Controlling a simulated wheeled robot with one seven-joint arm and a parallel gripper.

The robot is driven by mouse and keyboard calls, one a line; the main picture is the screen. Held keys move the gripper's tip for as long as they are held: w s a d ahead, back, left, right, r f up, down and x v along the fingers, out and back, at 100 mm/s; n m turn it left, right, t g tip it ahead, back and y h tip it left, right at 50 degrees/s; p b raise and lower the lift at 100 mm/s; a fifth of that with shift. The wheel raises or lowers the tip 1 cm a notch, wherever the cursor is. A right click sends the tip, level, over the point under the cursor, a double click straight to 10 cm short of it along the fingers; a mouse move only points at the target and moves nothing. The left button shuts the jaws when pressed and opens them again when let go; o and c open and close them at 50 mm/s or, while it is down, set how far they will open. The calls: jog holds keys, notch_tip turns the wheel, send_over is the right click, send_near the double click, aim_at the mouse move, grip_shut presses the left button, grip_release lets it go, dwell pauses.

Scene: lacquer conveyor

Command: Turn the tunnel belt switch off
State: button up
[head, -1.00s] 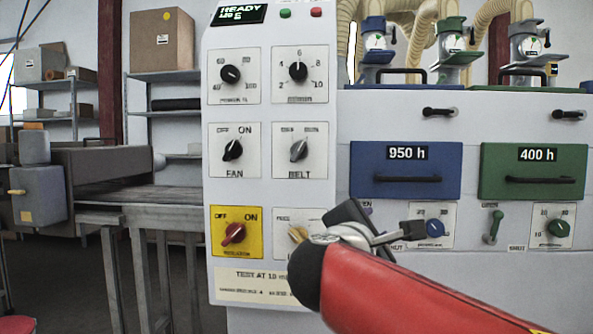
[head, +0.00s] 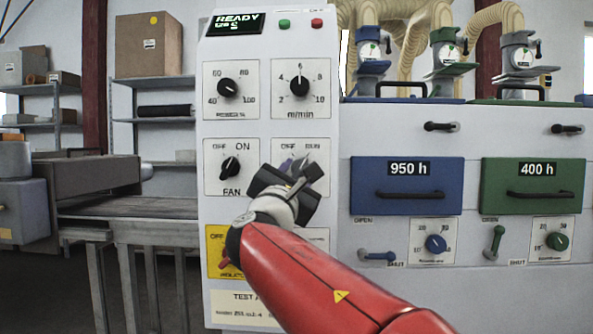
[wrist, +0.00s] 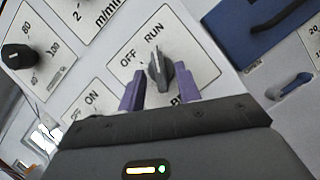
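The belt switch is a grey knob (wrist: 160,72) on a white plate marked OFF and RUN in the wrist view. Its pointer is turned toward RUN. In the head view my gripper (head: 292,170) covers most of this plate (head: 318,152). My gripper's two purple fingers (wrist: 160,80) are open and spread, one on either side of the knob, with a visible gap to it on both sides. I cannot tell how far the fingertips are from the panel.
The fan knob (head: 230,168) is just left, the m/min dial (head: 300,86) above. The yellow isolator plate (head: 214,240) is lower left, partly behind my arm. A blue drawer (head: 375,170) with a protruding handle and a blue lever (head: 375,257) are right.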

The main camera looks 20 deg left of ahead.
jog(key=shift+c, duration=0.3)
grip_shut()
jog(key=shift+w+d+n+b, duration=0.1)
jog(key=shift+n+b, duration=0.2)
jog(key=shift+n, duration=0.1)
jog(key=n+y+b, duration=0.1)
jog(key=n, duration=0.1)
jog(key=n+y+b, duration=0.1)
jog(key=n+y, duration=0.1)
jog(key=n, duration=0.1)
jog(key=n+y, duration=0.1)
jog(key=n, duration=0.2)
jog(key=shift+d+f+y+b, duration=0.1)
jog(key=shift+d+y+b, duration=0.2)
jog(key=shift+b, duration=0.1)
jog(key=n+g+y, duration=0.1)
jog(key=n+y, duration=0.1)
jog(key=n, duration=0.2)
jog(key=n+y, duration=0.1)
jog(key=n, duration=0.3)
jog(key=shift+d+g+y+b, duration=0.15)
jog(key=shift+g+y+b, duration=0.25)
jog(key=shift+n, duration=0.5)
